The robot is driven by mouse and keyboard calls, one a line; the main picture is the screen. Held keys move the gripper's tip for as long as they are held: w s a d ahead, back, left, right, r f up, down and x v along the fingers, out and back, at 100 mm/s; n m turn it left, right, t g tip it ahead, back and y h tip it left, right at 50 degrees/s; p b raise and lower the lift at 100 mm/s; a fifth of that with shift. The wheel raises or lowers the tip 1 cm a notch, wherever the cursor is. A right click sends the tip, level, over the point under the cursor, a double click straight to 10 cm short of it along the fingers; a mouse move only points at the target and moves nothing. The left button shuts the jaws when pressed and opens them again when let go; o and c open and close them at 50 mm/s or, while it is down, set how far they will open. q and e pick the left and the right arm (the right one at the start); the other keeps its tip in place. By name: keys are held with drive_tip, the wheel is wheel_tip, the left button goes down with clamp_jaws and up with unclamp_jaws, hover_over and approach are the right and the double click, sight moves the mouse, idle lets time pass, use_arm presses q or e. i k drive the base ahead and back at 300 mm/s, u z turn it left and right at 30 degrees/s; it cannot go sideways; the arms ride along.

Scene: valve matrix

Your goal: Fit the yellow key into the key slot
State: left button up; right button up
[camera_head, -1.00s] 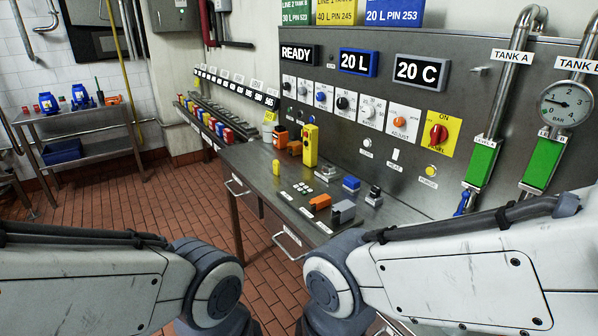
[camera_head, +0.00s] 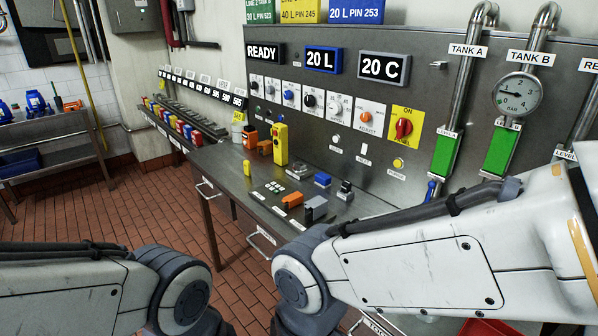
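A small upright yellow piece (camera_head: 247,168) stands near the front left of the steel bench (camera_head: 225,160); it may be the yellow key, but it is too small to be sure. A taller yellow box with buttons (camera_head: 281,146) stands behind it to the right. I cannot make out which opening is the key slot; the control panel (camera_head: 320,150) carries a row of knobs and switches. Only my arm links show, at the lower left and lower right; both grippers are out of view.
Small orange, grey and blue pieces lie on the bench, including an orange block (camera_head: 292,200) and a blue block (camera_head: 322,179). A rack of coloured pieces (camera_head: 180,127) runs along the left wall. A side table (camera_head: 60,140) stands far left. The tiled floor (camera_head: 130,205) between is clear.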

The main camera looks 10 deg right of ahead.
sight(300, 167)
drive_tip(key=u, duration=0.2)
drive_tip(key=i, duration=0.25)
drive_tip(key=u, duration=0.9)
drive_tip(key=i, duration=1.1)
drive_tip(key=u, duration=0.45)
drive_tip(key=i, duration=0.95)
drive_tip(key=z, duration=1.05)
drive_tip(key=i, duration=0.85)
drive_tip(key=z, duration=0.85)
